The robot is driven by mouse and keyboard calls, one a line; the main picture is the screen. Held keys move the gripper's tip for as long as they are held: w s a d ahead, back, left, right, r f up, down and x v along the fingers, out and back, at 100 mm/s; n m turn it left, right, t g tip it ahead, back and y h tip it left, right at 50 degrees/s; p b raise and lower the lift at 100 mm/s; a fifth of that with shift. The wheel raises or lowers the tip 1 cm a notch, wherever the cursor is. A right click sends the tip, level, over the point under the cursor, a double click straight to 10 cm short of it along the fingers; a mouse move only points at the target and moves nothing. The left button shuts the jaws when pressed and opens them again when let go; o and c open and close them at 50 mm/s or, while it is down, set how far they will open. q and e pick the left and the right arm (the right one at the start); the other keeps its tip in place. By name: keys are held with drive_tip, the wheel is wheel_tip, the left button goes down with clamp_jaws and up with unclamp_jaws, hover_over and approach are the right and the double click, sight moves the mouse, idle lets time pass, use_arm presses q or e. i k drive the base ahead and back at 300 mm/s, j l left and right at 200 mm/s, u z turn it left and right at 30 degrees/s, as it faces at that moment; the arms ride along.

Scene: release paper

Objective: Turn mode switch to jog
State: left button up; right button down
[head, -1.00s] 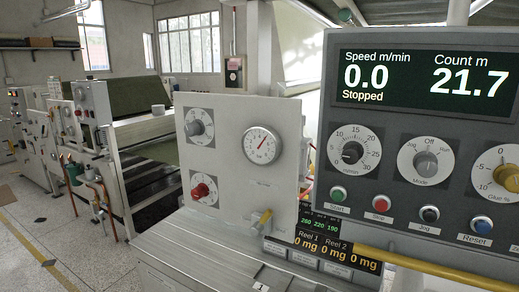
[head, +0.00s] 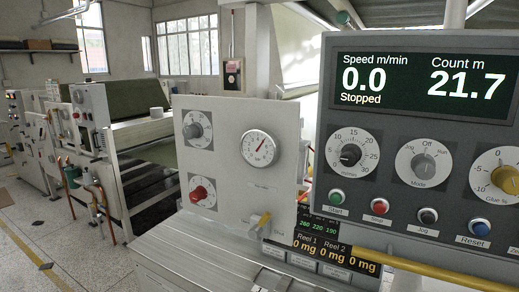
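The mode switch (head: 424,165) is a grey knob on a round white dial marked Jog at left, Off at top and Run at right, with Mode below. It is on the dark control panel (head: 403,132) at the right. The knob's pointer is too small to read with certainty. A separate black Jog push button (head: 427,215) sits below the dial. Neither of my grippers is in view.
The display (head: 425,84) reads 0.0 m/min, Stopped, and 21.7 m. A speed dial (head: 351,154) is left of the mode switch and a glue dial (head: 505,178) right. A yellow rail (head: 430,265) runs below the panel. A white gauge panel (head: 233,170) stands left.

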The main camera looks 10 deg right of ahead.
sight(423, 164)
drive_tip(key=z, duration=1.7)
drive_tip(key=l, duration=0.1)
